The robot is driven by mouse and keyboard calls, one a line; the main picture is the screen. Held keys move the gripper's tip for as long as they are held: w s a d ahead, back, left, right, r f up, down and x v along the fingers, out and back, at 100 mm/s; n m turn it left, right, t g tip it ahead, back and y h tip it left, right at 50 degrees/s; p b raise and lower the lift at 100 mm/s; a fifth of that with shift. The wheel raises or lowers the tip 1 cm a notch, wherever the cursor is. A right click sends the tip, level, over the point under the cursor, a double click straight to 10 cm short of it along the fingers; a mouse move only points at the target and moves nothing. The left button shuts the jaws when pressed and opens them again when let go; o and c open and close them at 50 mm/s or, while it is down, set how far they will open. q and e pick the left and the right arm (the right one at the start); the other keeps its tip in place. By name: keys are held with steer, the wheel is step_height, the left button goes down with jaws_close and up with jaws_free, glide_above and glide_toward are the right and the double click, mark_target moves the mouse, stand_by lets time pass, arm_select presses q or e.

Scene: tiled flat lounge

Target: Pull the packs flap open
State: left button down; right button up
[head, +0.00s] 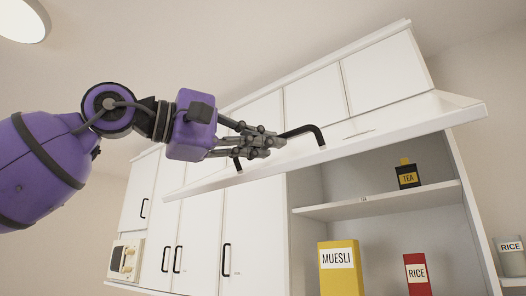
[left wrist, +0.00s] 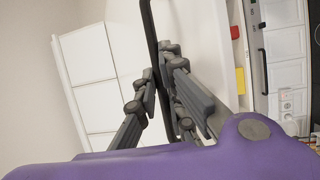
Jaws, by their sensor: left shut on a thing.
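The packs flap (head: 400,118) is a long white panel. It stands swung up and out above an open cabinet compartment. Its black bar handle (head: 306,131) is on the face turned up toward the ceiling. My left gripper (head: 272,143) comes in from the left and is shut on the handle, hiding its middle. In the left wrist view the fingers (left wrist: 163,68) close around the black handle bar (left wrist: 150,28), with the white flap (left wrist: 205,35) beside it. My right gripper is not in view.
A grey rice canister (head: 510,257) stands at far right. Closed white doors (head: 253,215) lie left, with a cream appliance (head: 125,260).

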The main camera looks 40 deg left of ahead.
arm_select(q)
steer(key=shift+w+a+r, duration=0.1)
steer(key=shift+w+a, duration=0.05)
steer(key=c, duration=2.1)
jaws_free()
steer(key=shift+w, duration=0.1)
steer(key=shift+w+f, duration=0.2)
steer(key=shift+w, duration=0.3)
steer(key=shift+s+r, duration=0.1)
steer(key=shift+s, duration=0.25)
steer(key=shift+s, duration=0.5)
steer(key=v, duration=1.1)
steer(key=shift+w, duration=0.1)
